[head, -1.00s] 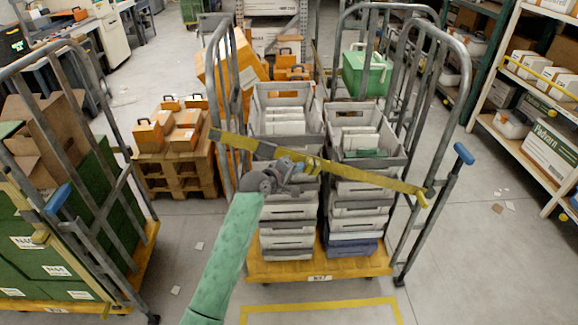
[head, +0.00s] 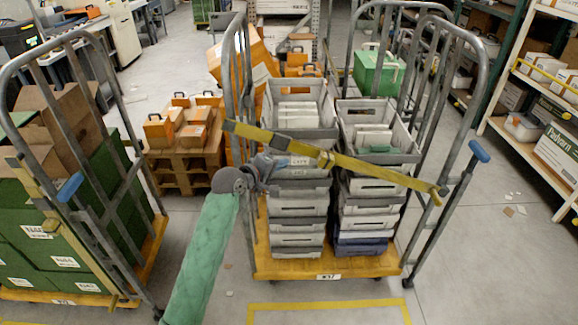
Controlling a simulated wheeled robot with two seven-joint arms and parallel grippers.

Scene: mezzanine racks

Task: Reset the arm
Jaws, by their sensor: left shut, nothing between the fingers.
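My left arm in its green sleeve comes up from the bottom. Its grey left gripper (head: 277,170) is shut and looks empty, in front of the left stack of grey totes (head: 299,200) and just below the yellow strap (head: 385,174). I cannot tell whether it touches the strap or the totes. The strap runs across the front of the roll cart (head: 330,264), from its left frame down to its right frame, with a buckle near the middle. The right gripper is not in view.
Another cart with green crates (head: 38,230) stands at the left. A pallet with orange cases (head: 185,160) is behind, between the carts. Shelving (head: 530,145) lines the right. The floor right of the middle cart is mostly clear, with paper scraps.

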